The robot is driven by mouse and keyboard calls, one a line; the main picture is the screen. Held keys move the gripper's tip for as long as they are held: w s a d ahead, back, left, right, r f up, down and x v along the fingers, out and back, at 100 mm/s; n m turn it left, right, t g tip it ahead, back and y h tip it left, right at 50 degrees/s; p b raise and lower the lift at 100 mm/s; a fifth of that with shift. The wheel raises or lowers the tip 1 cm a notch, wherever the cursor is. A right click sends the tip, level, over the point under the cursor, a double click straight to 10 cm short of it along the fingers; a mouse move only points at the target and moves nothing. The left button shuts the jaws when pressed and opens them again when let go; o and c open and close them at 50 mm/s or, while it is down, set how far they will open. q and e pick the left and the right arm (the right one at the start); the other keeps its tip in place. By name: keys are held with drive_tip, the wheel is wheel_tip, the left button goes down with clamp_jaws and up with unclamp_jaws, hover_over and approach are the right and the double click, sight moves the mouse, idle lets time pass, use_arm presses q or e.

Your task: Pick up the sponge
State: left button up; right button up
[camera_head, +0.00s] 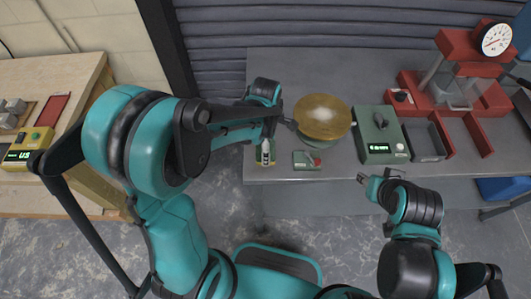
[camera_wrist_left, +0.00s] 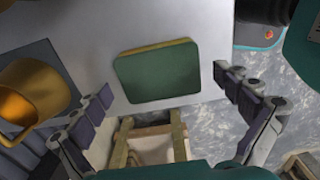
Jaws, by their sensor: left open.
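The sponge (camera_wrist_left: 157,75) has a green face and a yellow edge. In the left wrist view it lies on the pale grey bench top (camera_wrist_left: 105,25), near the bench edge. My left gripper (camera_wrist_left: 163,82) is open, with one finger to each side of the sponge in that view and nothing held. In the head view the left gripper (camera_head: 265,150) hangs over the front left of the bench and largely hides the sponge. My right gripper (camera_head: 376,178) is in front of the bench, away from the sponge; its finger gap is unclear.
A brass bowl (camera_head: 322,115) stands right of my left gripper, and a small green item with red (camera_head: 307,160) lies in front of it. A green box with a lit display (camera_head: 380,135) and a red press (camera_head: 468,70) are farther right. Another bench stands at left.

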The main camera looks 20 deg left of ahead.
use_arm(q)
drive_tip(key=shift+f, duration=0.5)
drive_tip(key=shift+r, duration=0.1)
drive_tip(key=c, duration=0.7)
wheel_tip(320, 180, up, 4)
drive_tip(key=shift+r+p, duration=0.1)
drive_tip(key=shift+p, duration=1)
drive_tip(key=d+r+p, duration=0.1)
drive_tip(key=d+r, duration=0.1)
drive_tip(key=d, duration=0.2)
drive_tip(key=d+r+p, duration=0.1)
drive_tip(key=d+r, duration=0.1)
drive_tip(key=d, duration=0.1)
drive_tip(key=d+r+p, duration=0.1)
drive_tip(key=d+r, duration=0.1)
drive_tip(key=d, duration=0.2)
drive_tip(key=shift+d+r, duration=0.35)
drive_tip(key=shift+r, duration=0.05)
